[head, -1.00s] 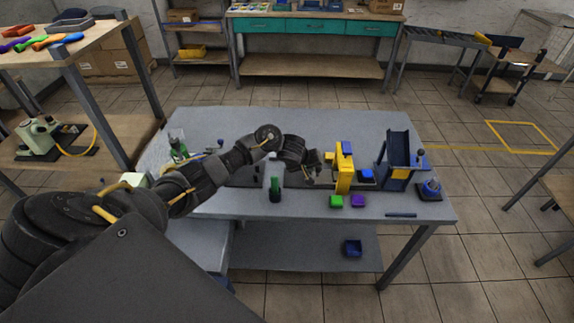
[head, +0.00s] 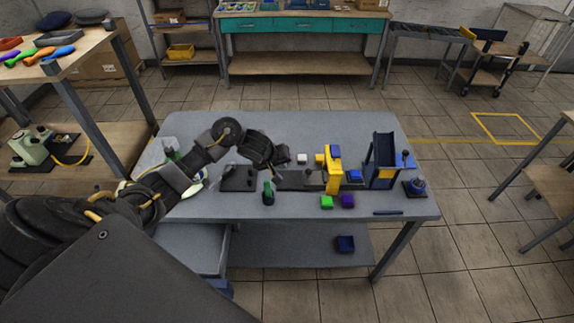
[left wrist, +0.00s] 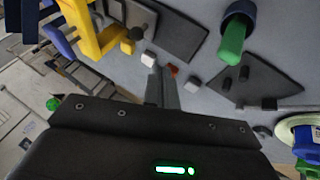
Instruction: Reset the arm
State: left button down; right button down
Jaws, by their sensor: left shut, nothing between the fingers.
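My left gripper (head: 277,172) is over the middle of the grey table (head: 300,128), left of the yellow printing device (head: 333,170) and apart from it. In the left wrist view its narrow fingers (left wrist: 160,84) are together with nothing held between them. The yellow device also shows at the top left of that view (left wrist: 88,28). A small white cube (head: 302,158) is on the table between the gripper and the device. My right gripper is not in view.
A blue upright stand (head: 384,160) is at the right. A blue bin (head: 345,244) is on the lower shelf. The table's back strip is clear.

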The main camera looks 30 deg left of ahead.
pick_arm(q)
jog(key=shift+s+r, duration=0.3)
jog(key=shift+r, duration=0.05)
jog(key=shift+w, duration=0.1)
